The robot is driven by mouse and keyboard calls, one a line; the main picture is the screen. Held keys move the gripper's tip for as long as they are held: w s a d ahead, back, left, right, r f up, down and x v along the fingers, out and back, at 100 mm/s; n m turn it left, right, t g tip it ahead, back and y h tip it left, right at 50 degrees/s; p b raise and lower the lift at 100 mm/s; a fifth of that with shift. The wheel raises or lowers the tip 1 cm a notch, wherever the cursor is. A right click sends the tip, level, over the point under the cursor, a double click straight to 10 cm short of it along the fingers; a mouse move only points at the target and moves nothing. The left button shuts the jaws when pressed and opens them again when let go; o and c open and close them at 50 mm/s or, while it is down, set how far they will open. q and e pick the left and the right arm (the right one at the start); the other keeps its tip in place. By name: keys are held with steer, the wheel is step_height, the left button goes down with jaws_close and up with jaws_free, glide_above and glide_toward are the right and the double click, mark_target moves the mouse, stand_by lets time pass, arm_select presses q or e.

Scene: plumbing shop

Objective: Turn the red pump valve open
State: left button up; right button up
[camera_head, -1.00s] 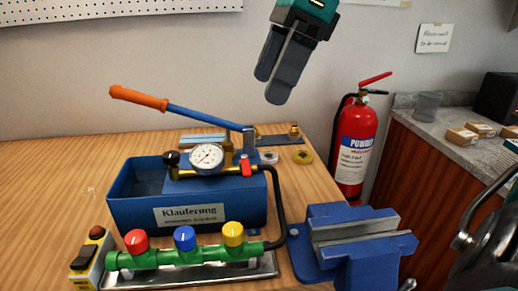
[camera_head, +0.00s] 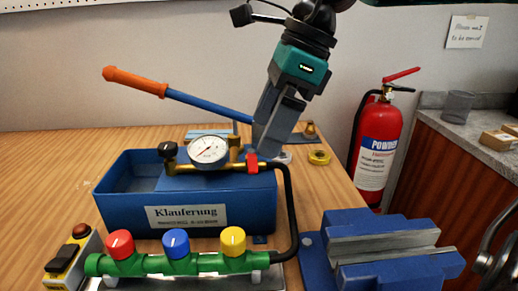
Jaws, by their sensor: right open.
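The blue pump box (camera_head: 190,203) stands on the wooden table with a round pressure gauge (camera_head: 208,150) on brass fittings at its top. The small red pump valve (camera_head: 252,162) sits right of the gauge, at the brass fitting where the black hose begins. My right gripper (camera_head: 267,145) points down from above, with its grey fingers just above and slightly right of the red valve. It is open and holds nothing; whether a fingertip touches the valve I cannot tell. The fingers hide part of the fitting behind them. My left gripper is not in view.
The pump's blue lever with orange grip (camera_head: 135,81) slants up left. In front lies a green manifold (camera_head: 150,264) with red, blue and yellow knobs. A blue vise (camera_head: 375,250) stands front right. The black hose (camera_head: 291,205) curves down beside the box. A fire extinguisher (camera_head: 378,150) stands behind.

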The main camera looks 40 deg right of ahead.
mark_target(253, 157)
steer(key=x, duration=0.4)
steer(key=shift+b, duration=0.3)
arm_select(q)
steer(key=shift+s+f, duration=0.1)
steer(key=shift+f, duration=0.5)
arm_select(e)
steer(key=shift+w, duration=0.1)
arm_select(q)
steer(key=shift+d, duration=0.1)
arm_select(e)
steer(key=shift+c, duration=0.3)
steer(key=c, duration=0.9)
